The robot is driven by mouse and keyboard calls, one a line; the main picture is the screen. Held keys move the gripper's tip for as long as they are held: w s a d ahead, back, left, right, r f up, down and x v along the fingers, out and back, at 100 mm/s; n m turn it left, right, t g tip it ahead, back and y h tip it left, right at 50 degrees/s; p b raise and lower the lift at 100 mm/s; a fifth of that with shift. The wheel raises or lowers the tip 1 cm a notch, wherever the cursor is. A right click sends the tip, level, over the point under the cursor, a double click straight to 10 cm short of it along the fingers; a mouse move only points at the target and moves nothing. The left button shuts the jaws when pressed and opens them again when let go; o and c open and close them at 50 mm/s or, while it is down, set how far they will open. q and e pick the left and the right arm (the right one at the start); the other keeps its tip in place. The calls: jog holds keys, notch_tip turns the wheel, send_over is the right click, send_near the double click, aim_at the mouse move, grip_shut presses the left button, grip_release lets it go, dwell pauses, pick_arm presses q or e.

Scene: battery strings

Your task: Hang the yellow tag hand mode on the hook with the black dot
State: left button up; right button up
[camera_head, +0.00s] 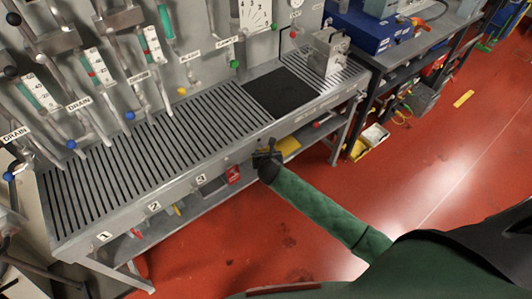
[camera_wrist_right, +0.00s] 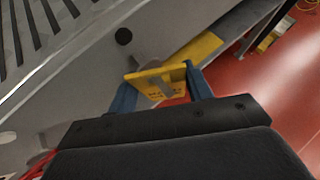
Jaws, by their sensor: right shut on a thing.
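The yellow tag (camera_wrist_right: 160,82) is between the blue fingers of my right gripper (camera_wrist_right: 160,92) in the right wrist view. Its lettering is too blurred to read fully. A black dot (camera_wrist_right: 123,36) is on the grey front face of the bench, above and left of the tag. A grey metal hook (camera_wrist_right: 143,64) shows below the dot, right at the tag's upper edge. I cannot tell whether the tag is on it. In the head view my right gripper (camera_head: 266,157) is at the bench front, and the tag is not clear there. My left gripper is not in view.
The slatted bench (camera_head: 160,143) has labels 1, 2 and 3 along its front. A red tag (camera_head: 233,175) hangs near label 3. A yellow object (camera_head: 288,146) is below the bench edge. A panel with levers stands behind. Red floor is open at right.

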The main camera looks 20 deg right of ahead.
jog(key=o, duration=0.7)
jog(key=shift+a+f, duration=0.1)
jog(key=shift+f, duration=0.1)
jog(key=shift+o, duration=1.1)
jog(key=shift+s+a, duration=0.1)
jog(key=shift+o, duration=0.6)
jog(key=shift+s+r+b, duration=0.1)
jog(key=shift+s+b, duration=0.1)
jog(key=shift+b, duration=0.1)
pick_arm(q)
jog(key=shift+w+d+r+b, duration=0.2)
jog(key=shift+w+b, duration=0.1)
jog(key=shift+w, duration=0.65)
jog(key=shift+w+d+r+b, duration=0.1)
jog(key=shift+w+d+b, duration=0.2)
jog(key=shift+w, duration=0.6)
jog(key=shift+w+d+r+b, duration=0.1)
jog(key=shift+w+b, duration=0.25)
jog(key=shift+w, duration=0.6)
pick_arm(e)
jog(key=d+v, duration=0.1)
jog(key=v, duration=0.6)
jog(key=shift+a+r, duration=0.3)
jog(key=shift+a, duration=0.1)
